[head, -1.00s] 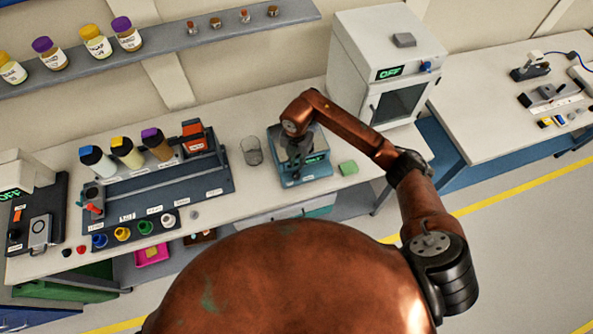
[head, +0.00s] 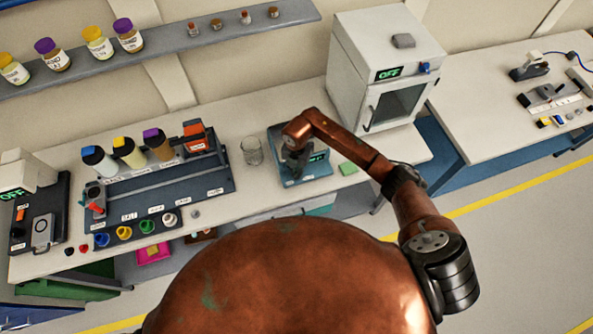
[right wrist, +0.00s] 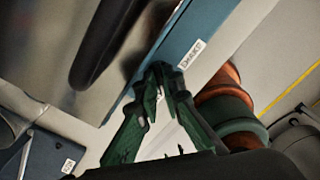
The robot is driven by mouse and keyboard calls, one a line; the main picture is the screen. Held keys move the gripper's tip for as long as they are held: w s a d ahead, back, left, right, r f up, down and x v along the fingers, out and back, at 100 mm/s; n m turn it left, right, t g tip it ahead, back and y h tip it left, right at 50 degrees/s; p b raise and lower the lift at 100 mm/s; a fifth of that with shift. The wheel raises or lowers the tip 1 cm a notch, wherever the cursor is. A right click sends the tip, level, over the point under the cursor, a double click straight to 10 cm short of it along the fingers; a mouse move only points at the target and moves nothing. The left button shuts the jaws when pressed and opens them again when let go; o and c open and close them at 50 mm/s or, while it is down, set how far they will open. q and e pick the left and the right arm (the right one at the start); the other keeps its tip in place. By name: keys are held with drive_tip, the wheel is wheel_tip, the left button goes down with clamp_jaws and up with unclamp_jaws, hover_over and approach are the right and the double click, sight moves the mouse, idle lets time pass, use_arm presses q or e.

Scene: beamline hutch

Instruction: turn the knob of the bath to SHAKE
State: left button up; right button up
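The bath (head: 318,172) is a blue box with a lit green display on the bench, mostly covered by my right arm in the head view. Its blue front (right wrist: 200,32) with a white label shows in the right wrist view; I cannot read the label surely. My right gripper (head: 296,170) points down at the bath's front. In the right wrist view its two green fingertips (right wrist: 160,75) are close together against or just before the blue front, beside the label. The knob is not distinguishable, and whether the fingers hold it cannot be told. My left gripper is out of view.
A white oven (head: 385,60) reading OFF stands behind at right. A dark rack (head: 160,190) with bottles and coloured cups is further left.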

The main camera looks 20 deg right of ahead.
clamp_jaws()
drive_tip(key=n+b, duration=0.3)
drive_tip(key=n, duration=0.1)
drive_tip(key=shift+w+n+b, duration=0.15)
drive_tip(key=shift+n+b, duration=0.15)
drive_tip(key=shift+b, duration=0.1)
drive_tip(key=n+b, duration=0.4)
drive_tip(key=shift+f+n, duration=0.1)
drive_tip(key=shift+n, duration=0.2)
drive_tip(key=n+b, duration=0.3)
drive_tip(key=n, duration=0.1)
drive_tip(key=shift+a+n+b, duration=0.1)
drive_tip(key=shift+n+b, duration=1.1)
drive_tip(key=shift+n, duration=0.2)
drive_tip(key=shift+r, duration=0.25)
drive_tip(key=shift+o, duration=1.5)
unclamp_jaws()
drive_tip(key=shift+f, duration=0.1)
